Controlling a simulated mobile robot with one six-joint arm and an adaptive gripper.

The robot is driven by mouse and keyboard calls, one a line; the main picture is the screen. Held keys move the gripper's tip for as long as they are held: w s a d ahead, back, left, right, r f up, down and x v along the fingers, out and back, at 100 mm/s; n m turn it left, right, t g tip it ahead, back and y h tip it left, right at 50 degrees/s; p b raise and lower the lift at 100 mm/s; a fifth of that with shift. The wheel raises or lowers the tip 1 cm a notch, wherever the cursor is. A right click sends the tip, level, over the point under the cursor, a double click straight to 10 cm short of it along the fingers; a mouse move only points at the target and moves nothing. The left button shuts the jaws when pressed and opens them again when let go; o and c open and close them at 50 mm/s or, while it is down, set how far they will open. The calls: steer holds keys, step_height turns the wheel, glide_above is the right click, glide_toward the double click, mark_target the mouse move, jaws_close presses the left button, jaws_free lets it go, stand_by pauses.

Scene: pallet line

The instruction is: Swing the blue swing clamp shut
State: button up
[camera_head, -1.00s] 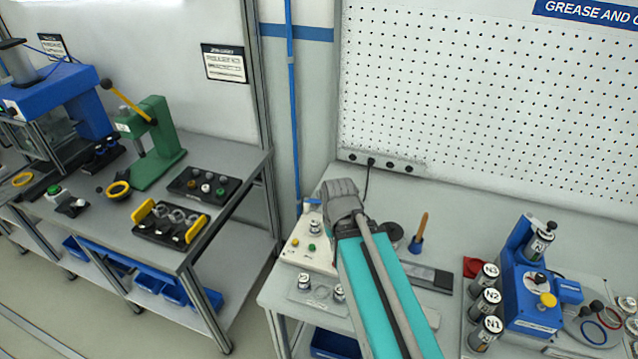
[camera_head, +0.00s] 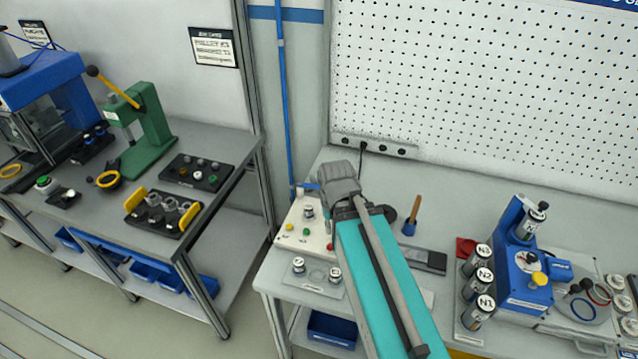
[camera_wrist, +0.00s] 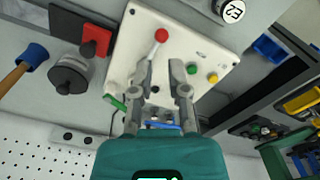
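The blue swing clamp shows as a small blue bar (camera_head: 308,187) at the back of the white fixture plate (camera_head: 292,240), just left of my gripper. In the wrist view a blue bar (camera_wrist: 163,126) lies crosswise beyond the finger bases, partly hidden by my gripper. My gripper (camera_wrist: 163,68) is open, its two fingers apart over the white plate with nothing seen held between them. In the head view my gripper (camera_head: 338,178) is above the back of the plate, its fingertips hidden. Whether the fingers touch the clamp I cannot tell.
The plate carries a red-knobbed lever (camera_wrist: 161,35), a green button (camera_wrist: 192,68) and a yellow button (camera_wrist: 212,78). A small canister (camera_head: 308,211) stands on it. A blue press (camera_head: 522,262) stands further right.

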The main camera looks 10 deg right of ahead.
steer(key=shift+o, duration=1.1)
steer(key=shift+w+r, duration=0.2)
steer(key=shift+w, duration=0.15)
steer(key=shift+o, duration=1.3)
steer(key=w+d+r+m+p, duration=0.1)
steer(key=w+r+m+p, duration=0.3)
steer(key=w+m, duration=0.4)
steer(key=shift+w+d, duration=0.25)
steer(key=shift+w, duration=0.45)
steer(key=w+d+r+m+p, duration=0.1)
steer(key=w+r+m+p, duration=0.1)
steer(key=w+m, duration=0.4)
steer(key=w+d+r+m+p, duration=0.2)
steer(key=w+m+p, duration=0.1)
steer(key=w+m, duration=0.3)
steer(key=shift+w+r+m, duration=0.3)
steer(key=shift+w+r, duration=0.1)
steer(key=shift+w, duration=0.1)
steer(key=shift+f, duration=0.2)
step_height(320, 180, down, 13)
steer(key=b, duration=1.3)
steer(key=shift+f+b, duration=0.2)
steer(key=shift+b, duration=0.15)
